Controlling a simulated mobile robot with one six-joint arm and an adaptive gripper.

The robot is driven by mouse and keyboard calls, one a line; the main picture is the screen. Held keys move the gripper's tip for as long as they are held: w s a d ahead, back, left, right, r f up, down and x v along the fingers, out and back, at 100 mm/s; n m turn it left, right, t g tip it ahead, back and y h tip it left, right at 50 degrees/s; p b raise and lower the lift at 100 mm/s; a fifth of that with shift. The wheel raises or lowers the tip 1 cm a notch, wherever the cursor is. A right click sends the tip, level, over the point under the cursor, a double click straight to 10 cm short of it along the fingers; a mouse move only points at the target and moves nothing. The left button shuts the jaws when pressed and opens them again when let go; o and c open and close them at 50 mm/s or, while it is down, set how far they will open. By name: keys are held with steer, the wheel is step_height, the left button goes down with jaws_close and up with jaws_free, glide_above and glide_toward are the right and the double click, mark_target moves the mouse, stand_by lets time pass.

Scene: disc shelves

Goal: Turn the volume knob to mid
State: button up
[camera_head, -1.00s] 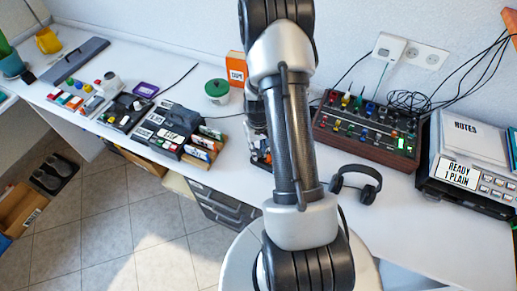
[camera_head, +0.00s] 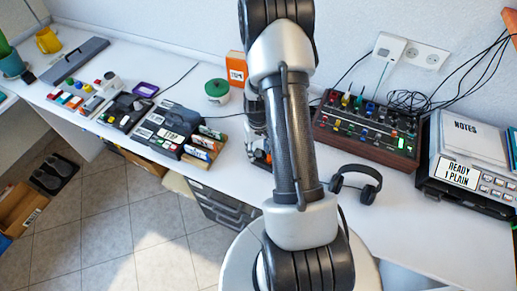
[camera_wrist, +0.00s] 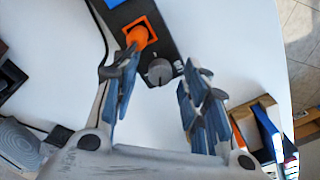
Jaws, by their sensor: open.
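A round grey knob (camera_wrist: 159,72), which I take to be the volume knob, sits at the end of a narrow dark panel (camera_wrist: 160,25) in the wrist view. A small pale mark lies beside it; its pointer setting is too small to read. My gripper (camera_wrist: 160,62) is open, with one blue-grey finger on each side of the knob. Contact cannot be told. In the head view my arm hides the knob, and part of my gripper (camera_head: 257,130) shows left of the arm.
An orange round part (camera_wrist: 138,36) stands on the same panel, close to the left finger. In the head view, a mixer with several coloured knobs (camera_head: 368,135) and black headphones (camera_head: 357,184) lie right of my arm. A green-lidded pot (camera_head: 217,91) stands behind left.

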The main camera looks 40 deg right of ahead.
mark_target(258, 151)
steer(key=shift+r, duration=0.1)
step_height(258, 151, up, 12)
stand_by(0.4)
